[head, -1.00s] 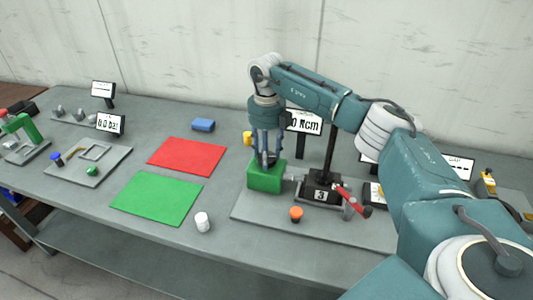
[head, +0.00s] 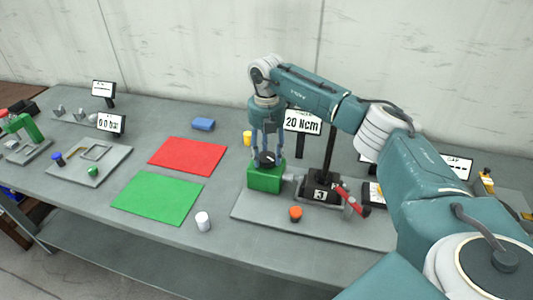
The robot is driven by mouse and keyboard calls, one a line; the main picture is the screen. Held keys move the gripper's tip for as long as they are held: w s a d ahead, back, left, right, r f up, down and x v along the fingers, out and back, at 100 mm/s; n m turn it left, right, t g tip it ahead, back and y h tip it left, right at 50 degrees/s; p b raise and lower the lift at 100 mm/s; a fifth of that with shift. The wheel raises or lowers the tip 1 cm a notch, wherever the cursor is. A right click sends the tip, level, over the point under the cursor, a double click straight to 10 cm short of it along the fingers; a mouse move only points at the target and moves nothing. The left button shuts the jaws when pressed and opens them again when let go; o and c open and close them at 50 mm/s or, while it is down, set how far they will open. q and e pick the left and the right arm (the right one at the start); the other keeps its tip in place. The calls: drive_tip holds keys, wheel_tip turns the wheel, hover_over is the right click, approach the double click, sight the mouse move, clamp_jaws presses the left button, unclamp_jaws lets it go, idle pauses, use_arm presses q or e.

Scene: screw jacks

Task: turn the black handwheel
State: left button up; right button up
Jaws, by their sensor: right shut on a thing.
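The black handwheel (head: 267,158) sits on top of a green block (head: 265,178) at the middle of the table, partly hidden by the fingers. My right gripper (head: 268,150) points straight down over the block, its fingers shut on the handwheel from both sides. A sign behind it (head: 303,121) reads 20 Ncm. My left gripper does not show.
A black stand (head: 321,190) marked 3 with a red lever (head: 351,202) is right of the block. Red (head: 187,156) and green (head: 158,198) mats lie left, bare.

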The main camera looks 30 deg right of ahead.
sight(267, 156)
drive_tip(key=shift+m, duration=0.3)
idle(0.4)
drive_tip(key=o, duration=1.2)
drive_tip(key=shift+r, duration=0.3)
wheel_tip(267, 156, up, 12)
drive_tip(key=shift+f, duration=0.25)
